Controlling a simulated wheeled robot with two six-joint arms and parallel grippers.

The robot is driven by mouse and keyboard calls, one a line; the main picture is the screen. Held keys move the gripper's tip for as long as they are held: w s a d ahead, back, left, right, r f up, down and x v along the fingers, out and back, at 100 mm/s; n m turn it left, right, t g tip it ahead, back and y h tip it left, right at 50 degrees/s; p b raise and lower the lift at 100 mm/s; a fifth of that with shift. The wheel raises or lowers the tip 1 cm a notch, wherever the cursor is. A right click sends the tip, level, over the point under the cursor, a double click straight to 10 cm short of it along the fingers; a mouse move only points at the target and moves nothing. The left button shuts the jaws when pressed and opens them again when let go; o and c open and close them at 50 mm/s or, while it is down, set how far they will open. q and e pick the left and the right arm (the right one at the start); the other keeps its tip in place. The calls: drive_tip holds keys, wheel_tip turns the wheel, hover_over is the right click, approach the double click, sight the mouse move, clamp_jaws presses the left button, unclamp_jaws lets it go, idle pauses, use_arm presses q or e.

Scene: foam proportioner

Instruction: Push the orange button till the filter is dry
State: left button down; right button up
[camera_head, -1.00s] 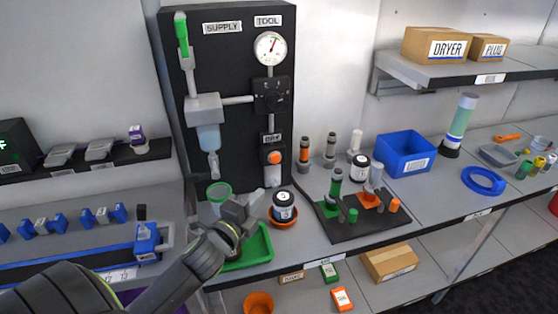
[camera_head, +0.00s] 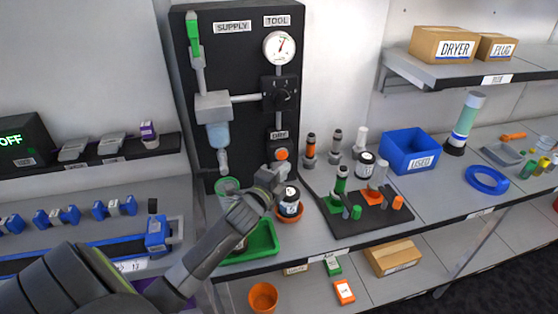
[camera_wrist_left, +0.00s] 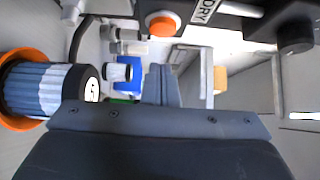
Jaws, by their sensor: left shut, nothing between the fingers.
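The orange button (camera_head: 282,154) is on the black panel (camera_head: 240,90), under the DRY label. It also shows near the top of the left wrist view (camera_wrist_left: 163,24). My left gripper (camera_head: 277,173) is shut and empty, just below the button in the head view. In the left wrist view the closed fingers (camera_wrist_left: 162,85) point forward, with the button beyond and above them; I see no clear contact. A clear bluish bowl (camera_head: 218,136), possibly the filter, hangs on the panel's left side. I cannot tell whether it is wet. My right gripper is not in view.
A black-lidded jar (camera_head: 290,200) stands in an orange dish close beside the gripper. A green tray (camera_head: 262,240) lies below my arm. A black board (camera_head: 350,222) with green and orange parts is to the right, before a blue bin (camera_head: 408,150).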

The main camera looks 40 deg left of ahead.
sight(286, 156)
use_arm(q)
drive_tip(key=w+a, duration=0.2)
drive_tip(key=shift+a, duration=0.35)
drive_tip(key=shift+a, duration=0.1)
